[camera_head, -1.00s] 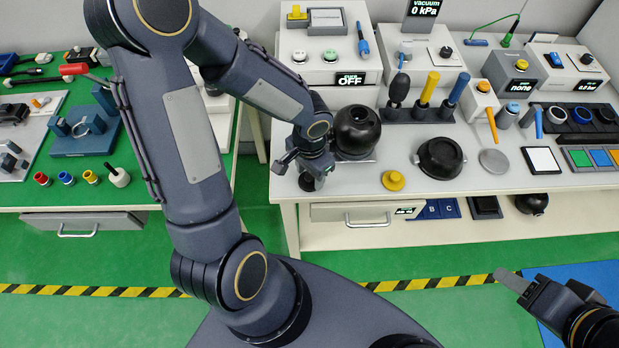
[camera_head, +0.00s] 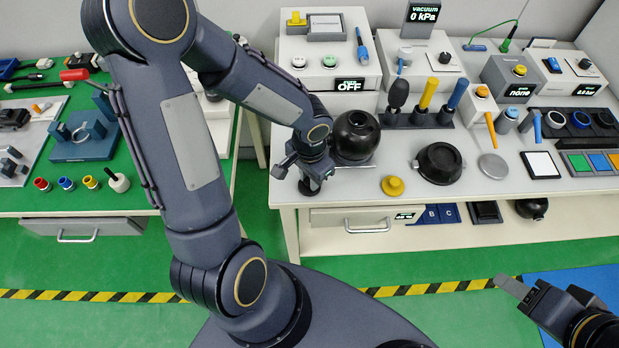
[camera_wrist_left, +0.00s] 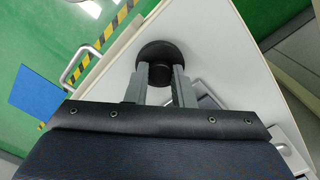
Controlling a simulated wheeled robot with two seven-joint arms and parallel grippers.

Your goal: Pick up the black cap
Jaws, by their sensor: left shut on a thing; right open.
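The black cap (camera_wrist_left: 160,50) is round with a narrower knob. In the left wrist view it is between the fingertips of my left gripper (camera_wrist_left: 158,84), which is shut on the knob. In the head view the cap (camera_head: 309,187) is at the front left corner of the white table, mostly under my left gripper (camera_head: 307,176). I cannot tell whether it touches the table. My right gripper (camera_head: 514,287) is open and empty, low at the right, in front of the table and far from the cap.
A black round vessel (camera_head: 356,135) stands right beside my left gripper. A yellow knob (camera_head: 392,186), a black bowl-like part (camera_head: 438,163) and a grey disc (camera_head: 493,165) lie further right on the white table (camera_head: 350,188). A green-topped bench (camera_head: 130,193) is at the left.

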